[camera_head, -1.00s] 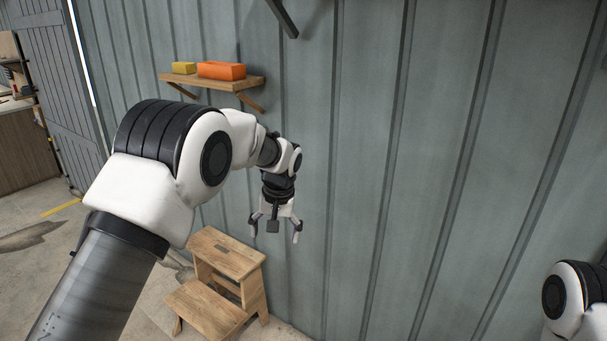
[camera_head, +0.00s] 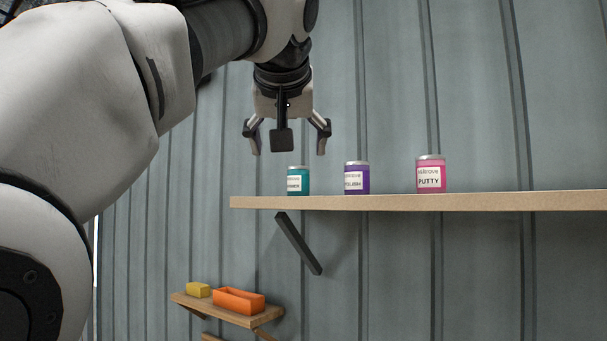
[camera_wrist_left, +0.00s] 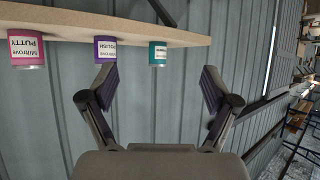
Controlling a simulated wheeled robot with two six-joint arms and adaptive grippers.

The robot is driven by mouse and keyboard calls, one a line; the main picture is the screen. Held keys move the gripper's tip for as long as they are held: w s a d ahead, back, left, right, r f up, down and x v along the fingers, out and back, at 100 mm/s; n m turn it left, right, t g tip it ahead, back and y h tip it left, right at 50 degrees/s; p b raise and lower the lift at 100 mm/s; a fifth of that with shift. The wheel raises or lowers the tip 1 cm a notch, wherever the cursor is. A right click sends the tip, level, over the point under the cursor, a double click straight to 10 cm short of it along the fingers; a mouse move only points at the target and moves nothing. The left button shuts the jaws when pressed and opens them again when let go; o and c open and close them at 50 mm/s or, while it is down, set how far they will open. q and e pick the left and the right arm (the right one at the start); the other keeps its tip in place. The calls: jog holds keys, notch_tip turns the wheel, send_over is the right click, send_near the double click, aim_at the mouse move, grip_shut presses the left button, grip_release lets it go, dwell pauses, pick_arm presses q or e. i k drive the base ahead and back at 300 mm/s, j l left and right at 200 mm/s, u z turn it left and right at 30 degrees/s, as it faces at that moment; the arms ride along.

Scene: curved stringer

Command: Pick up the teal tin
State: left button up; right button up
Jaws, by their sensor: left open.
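The teal tin (camera_head: 298,181) stands upright near the left end of a long wooden shelf (camera_head: 480,202), with a white label on its front. My left gripper (camera_head: 287,150) is open and empty, pointing down, and appears a little above the teal tin in the head view. In the left wrist view the picture is inverted; the teal tin (camera_wrist_left: 157,54) shows beyond the gap between the open fingers (camera_wrist_left: 155,88), apart from them. My right gripper is not in view.
A purple tin (camera_head: 356,179) stands close to the right of the teal one, and a pink tin (camera_head: 431,174) farther right. A dark bracket (camera_head: 298,244) supports the shelf. A lower shelf holds an orange box (camera_head: 239,301) and a yellow block (camera_head: 198,290). A corrugated wall stands behind.

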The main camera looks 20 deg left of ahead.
aim_at(298, 176)
jog(key=i+j, duration=0.15)
jog(key=i, duration=0.25)
jog(key=i+j, duration=0.15)
jog(key=i, duration=0.25)
